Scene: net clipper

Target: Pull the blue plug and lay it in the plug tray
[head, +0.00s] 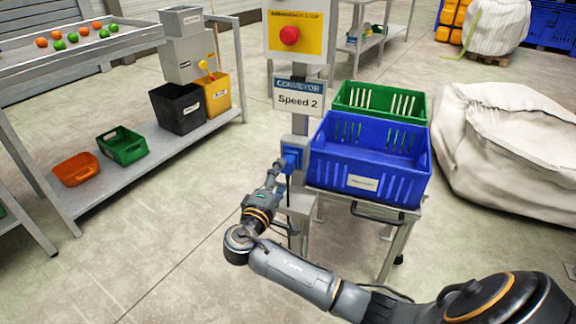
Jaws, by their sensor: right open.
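A blue plug and socket unit (292,153) is mounted on the grey post below the "Conveyor Speed 2" sign (298,97). I cannot tell where plug and socket divide. A dark cable hangs below it along the post. My right gripper (282,164) is open, its fingertips close at the lower left of the blue unit; whether they touch it is too small to tell. A small grey ledge (300,203) sits on the post below; I cannot tell whether it is the plug tray. My left gripper is not in view.
A blue crate (369,181) and a green crate (415,103) stand on a cart just right of the post. A red button (289,36) is above. A shelf with bins (180,107) stands left. A white sack (510,150) is at right. Floor left of the post is clear.

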